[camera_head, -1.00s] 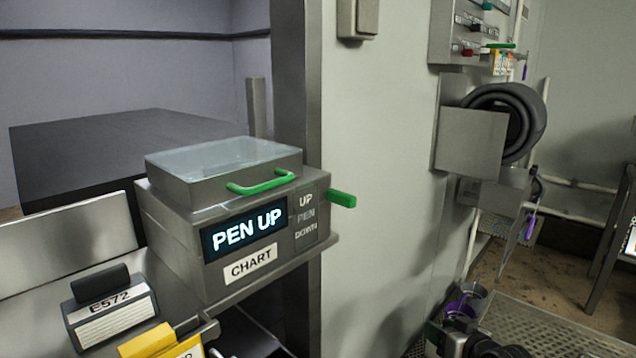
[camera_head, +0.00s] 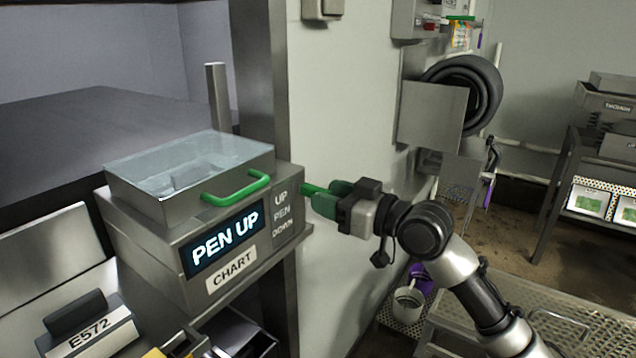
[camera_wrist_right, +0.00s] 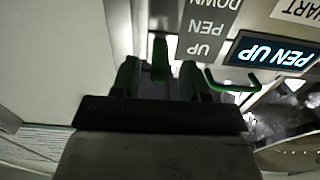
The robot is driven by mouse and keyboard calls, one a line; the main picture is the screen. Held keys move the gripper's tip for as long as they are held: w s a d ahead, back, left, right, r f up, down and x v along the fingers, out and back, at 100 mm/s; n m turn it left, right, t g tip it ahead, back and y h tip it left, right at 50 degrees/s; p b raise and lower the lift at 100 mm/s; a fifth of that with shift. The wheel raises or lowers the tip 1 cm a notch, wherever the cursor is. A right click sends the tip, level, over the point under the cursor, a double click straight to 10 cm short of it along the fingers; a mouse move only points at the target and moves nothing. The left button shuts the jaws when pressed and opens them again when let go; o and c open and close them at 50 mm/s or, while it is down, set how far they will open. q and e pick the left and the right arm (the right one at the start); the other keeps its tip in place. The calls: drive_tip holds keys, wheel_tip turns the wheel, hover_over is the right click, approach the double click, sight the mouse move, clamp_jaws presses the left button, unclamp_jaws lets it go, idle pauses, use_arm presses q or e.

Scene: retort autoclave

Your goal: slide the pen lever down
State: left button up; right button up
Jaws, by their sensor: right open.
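The pen lever (camera_head: 312,188) is a green bar sticking out from the right side of the grey chart recorder (camera_head: 150,240), level with the UP mark. The recorder's display (camera_head: 225,240) reads PEN UP. My right gripper (camera_head: 325,200) is at the lever's outer end, its green-padded fingers open. In the right wrist view, the lever (camera_wrist_right: 160,60) stands between the two open fingers (camera_wrist_right: 158,78), with gaps visible on both sides. The fingers partly hide the lever's end in the head view. My left gripper is not in view.
The recorder has a clear lid with a green handle (camera_head: 236,192). A card holder marked E572 (camera_head: 88,335) is at lower left. A pale wall (camera_head: 350,110) is close behind my right gripper. A hose reel (camera_head: 480,90) hangs farther right.

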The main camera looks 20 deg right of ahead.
drive_tip(key=shift+p+x, duration=0.3)
drive_tip(key=shift+x, duration=1.05)
drive_tip(key=shift+c, duration=0.4)
clamp_jaws()
drive_tip(key=shift+f, duration=0.1)
